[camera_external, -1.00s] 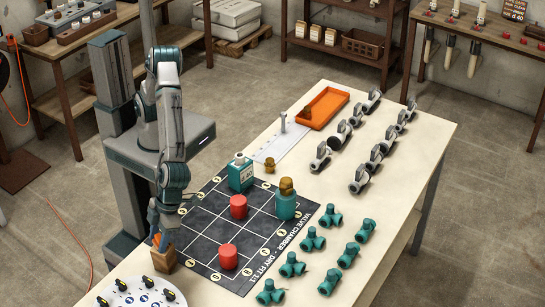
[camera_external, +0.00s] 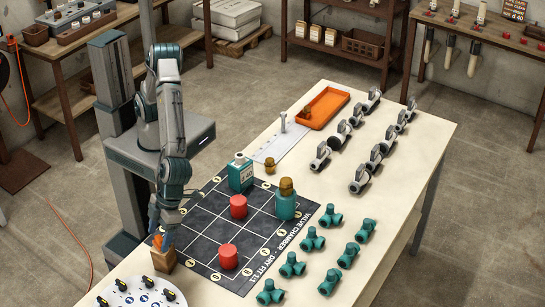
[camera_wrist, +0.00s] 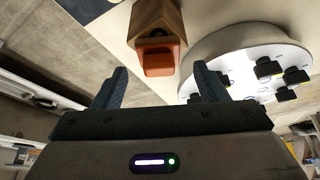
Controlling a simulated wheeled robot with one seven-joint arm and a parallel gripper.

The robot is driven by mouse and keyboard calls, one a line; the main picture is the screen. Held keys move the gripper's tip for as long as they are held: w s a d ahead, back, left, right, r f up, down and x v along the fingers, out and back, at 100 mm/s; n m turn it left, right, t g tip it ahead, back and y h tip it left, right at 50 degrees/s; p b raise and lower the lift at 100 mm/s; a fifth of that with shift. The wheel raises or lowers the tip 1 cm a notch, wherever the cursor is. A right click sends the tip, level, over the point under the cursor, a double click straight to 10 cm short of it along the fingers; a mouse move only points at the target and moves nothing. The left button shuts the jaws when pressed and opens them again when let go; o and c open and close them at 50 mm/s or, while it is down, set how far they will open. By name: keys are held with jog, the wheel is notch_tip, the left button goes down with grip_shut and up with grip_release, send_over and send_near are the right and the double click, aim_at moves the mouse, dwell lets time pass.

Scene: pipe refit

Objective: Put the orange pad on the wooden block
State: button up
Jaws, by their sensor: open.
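The wooden block (camera_external: 163,262) stands at the near left edge of the dark mat. An orange pad (camera_external: 157,241) shows at its top; it touches or overlaps the block in both views. In the wrist view the orange pad (camera_wrist: 159,60) sits at the near end of the brown block (camera_wrist: 155,22). I cannot tell how fully the pad rests on it. My gripper (camera_external: 163,232) is close over the block and pad, partly covering them. In the wrist view my gripper (camera_wrist: 160,84) is open, its two dark blue fingers apart, with nothing between them and the pad ahead.
A round white plate (camera_external: 140,296) with black knobs lies close to the block. Teal fittings (camera_external: 313,238) and grey valves (camera_external: 359,180) stand to the right.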

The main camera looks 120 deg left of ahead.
jog(key=v, duration=1)
jog(key=s+a+r+n+t+y, duration=0.1)
jog(key=a+r+n+t, duration=0.15)
jog(key=a+n, duration=0.7)
jog(key=s+a+f+n+t+y, duration=0.1)
jog(key=s+a+n, duration=0.5)
jog(key=a, duration=0.8)
jog(key=s+a+f+n+t+y, duration=0.1)
jog(key=s+a+n+y, duration=0.1)
jog(key=s+a+n, duration=0.5)
jog(key=s+a, duration=0.4)
jog(key=a, duration=0.4)
jog(key=shift+s+b, duration=0.2)
jog(key=shift+b, duration=0.15)
